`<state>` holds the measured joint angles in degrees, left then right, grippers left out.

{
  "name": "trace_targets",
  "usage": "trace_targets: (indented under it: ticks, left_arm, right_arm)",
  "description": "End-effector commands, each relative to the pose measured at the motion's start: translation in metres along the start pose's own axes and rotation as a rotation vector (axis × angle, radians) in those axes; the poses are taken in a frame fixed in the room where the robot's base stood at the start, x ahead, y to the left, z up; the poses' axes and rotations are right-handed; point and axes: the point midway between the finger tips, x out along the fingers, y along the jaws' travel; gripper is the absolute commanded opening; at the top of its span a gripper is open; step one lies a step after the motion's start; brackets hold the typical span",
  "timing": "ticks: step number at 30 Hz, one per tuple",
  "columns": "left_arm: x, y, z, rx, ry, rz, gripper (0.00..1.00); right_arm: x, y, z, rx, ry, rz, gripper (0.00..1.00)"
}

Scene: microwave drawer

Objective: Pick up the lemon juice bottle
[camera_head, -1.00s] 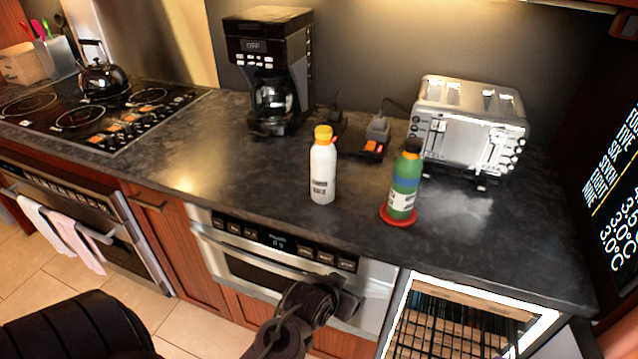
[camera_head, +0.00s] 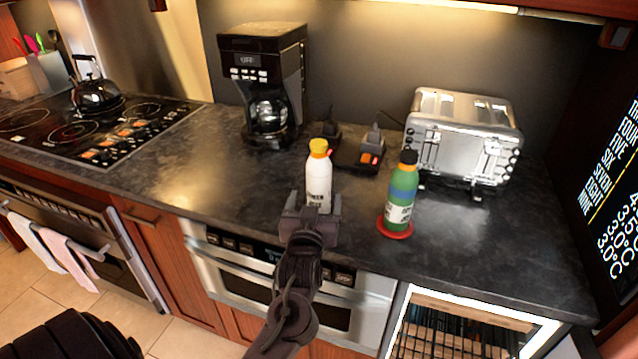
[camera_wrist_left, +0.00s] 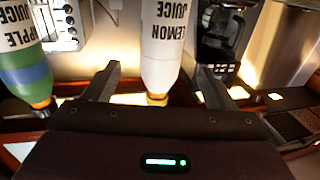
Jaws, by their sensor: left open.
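The lemon juice bottle (camera_head: 319,178) is white with a yellow-orange cap and stands upright on the dark counter. In the wrist view its label, reading LEMON JUICE, shows upside down on the bottle (camera_wrist_left: 162,45). My left gripper (camera_head: 311,205) is open at the near side of the bottle, low by its body. In the wrist view the bottle lies between the two spread fingers of the gripper (camera_wrist_left: 160,82), with a gap on each side. The bottle's lower part is hidden by the gripper in the head view. My right gripper is not in view.
A green apple juice bottle (camera_head: 402,190) stands on a red coaster (camera_head: 395,230) to the right. A toaster (camera_head: 461,140), a coffee maker (camera_head: 262,85) and a small dark tray with orange pieces (camera_head: 360,160) stand behind. The counter left of the bottle is clear.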

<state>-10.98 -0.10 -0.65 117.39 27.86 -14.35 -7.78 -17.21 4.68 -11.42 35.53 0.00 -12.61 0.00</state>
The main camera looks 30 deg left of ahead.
Motion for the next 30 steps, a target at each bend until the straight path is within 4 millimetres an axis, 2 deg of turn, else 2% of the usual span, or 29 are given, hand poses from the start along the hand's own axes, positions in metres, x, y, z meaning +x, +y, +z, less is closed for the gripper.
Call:
trace_targets:
  ticks: [15,24,30]
  left_arm:
    - [0.066,-0.002,0.001,0.001,-0.001,0.002,0.78]
    - [0.071,-0.002,0.004,0.000,-0.002,0.003,0.78]
    - [0.070,-0.002,0.004,0.000,-0.003,0.002,0.52]
  right_arm:
    - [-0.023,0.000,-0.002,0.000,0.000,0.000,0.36]
    - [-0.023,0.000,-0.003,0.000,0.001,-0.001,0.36]
    - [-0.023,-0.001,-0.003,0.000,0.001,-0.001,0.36]
